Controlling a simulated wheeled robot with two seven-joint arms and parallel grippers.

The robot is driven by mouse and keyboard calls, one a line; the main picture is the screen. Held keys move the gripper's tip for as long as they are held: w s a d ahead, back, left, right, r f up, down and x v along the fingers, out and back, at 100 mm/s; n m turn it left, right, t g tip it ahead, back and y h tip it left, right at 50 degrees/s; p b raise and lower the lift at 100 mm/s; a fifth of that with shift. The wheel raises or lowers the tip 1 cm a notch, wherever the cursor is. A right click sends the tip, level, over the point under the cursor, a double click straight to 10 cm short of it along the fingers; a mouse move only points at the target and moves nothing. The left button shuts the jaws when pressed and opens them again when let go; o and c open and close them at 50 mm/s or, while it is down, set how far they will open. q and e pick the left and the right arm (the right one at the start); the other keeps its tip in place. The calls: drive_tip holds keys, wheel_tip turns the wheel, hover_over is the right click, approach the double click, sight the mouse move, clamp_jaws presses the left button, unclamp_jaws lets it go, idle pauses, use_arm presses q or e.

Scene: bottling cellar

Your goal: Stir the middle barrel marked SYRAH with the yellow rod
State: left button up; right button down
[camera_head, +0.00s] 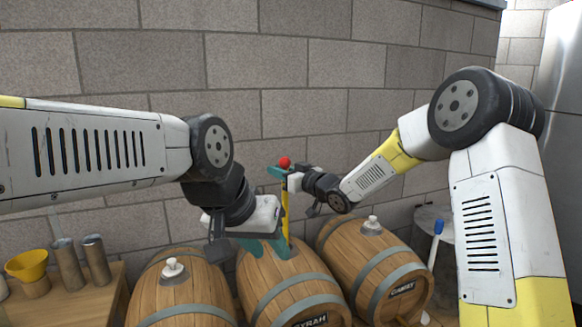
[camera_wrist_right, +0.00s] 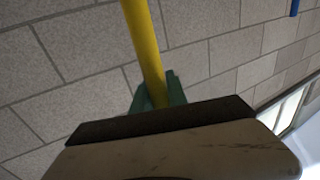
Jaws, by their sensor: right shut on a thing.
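The yellow rod (camera_head: 285,190) with a red ball on top stands nearly upright over the middle barrel (camera_head: 268,275), whose plate reads SYRAH. My right gripper (camera_head: 281,176) is shut on the rod just below the red ball. In the right wrist view the rod (camera_wrist_right: 146,45) passes between the teal fingers. My left gripper (camera_head: 275,235) is lower, close to the rod just above the barrel, with its teal fingers spread apart. It hides the rod's lower end and the barrel's opening, so I cannot tell whether the rod is inside.
Barrels with pale bungs stand to the left (camera_head: 190,293) and right (camera_head: 350,248). A wooden table (camera_head: 108,288) at far left holds a yellow funnel (camera_head: 27,264) and metal cylinders (camera_head: 96,259). A blue-topped rod (camera_head: 438,227) stands at right. A block wall (camera_head: 300,70) is behind.

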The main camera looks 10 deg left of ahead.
drive_tip(key=shift+f, duration=1.2)
wheel_tip(320, 180, down, 7)
idle(0.9)
drive_tip(key=shift+a, duration=0.1)
